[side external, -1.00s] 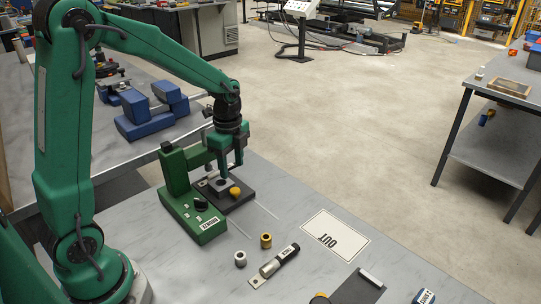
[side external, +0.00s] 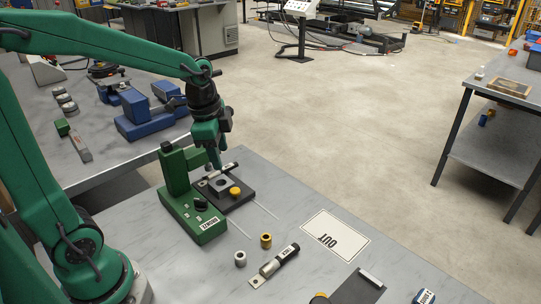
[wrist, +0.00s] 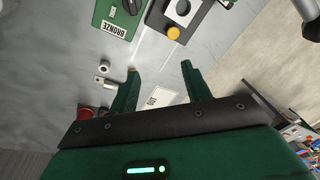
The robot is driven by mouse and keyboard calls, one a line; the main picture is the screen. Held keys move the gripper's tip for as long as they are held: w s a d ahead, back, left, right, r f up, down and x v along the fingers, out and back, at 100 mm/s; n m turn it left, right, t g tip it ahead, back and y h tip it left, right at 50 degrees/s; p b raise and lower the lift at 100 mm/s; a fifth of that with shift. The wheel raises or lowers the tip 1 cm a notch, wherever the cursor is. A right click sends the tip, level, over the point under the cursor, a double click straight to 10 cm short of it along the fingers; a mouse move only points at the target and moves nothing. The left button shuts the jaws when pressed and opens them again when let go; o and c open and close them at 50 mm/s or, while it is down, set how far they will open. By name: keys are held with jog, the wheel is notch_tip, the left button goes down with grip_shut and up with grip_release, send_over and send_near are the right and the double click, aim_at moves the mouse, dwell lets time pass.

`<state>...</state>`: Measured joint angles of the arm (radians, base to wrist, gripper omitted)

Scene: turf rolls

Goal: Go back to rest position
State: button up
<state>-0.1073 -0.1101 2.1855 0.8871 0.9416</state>
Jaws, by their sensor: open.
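My green gripper (side external: 214,160) is above the black plate (side external: 235,203) of the green bench unit (side external: 203,223), tilted, with its fingers pointing down. In the wrist view my gripper (wrist: 159,69) has its two fingers well apart and nothing between them. The unit bears a label, partly readable as BRONZE in the wrist view.
A silver ring (side external: 240,259), a brass ring (side external: 266,241) and a silver-and-black tool (side external: 274,264) lie on the grey table. A white OUT card (side external: 335,239) lies at the right. Blue blocks (side external: 143,125) stand on the bench behind. The floor beyond is open.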

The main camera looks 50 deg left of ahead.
jog(key=s+d+r+n+t, duration=0.1)
jog(key=s+r+n, duration=0.1)
jog(key=s+n, duration=0.2)
jog(key=s+d+r+n+t, duration=0.2)
jog(key=s+r+n, duration=0.1)
jog(key=s+n, duration=0.2)
jog(key=shift+s+d+r+n+t, duration=0.25)
jog(key=shift+s+d+n+t, duration=0.05)
jog(key=shift+s, duration=0.85)
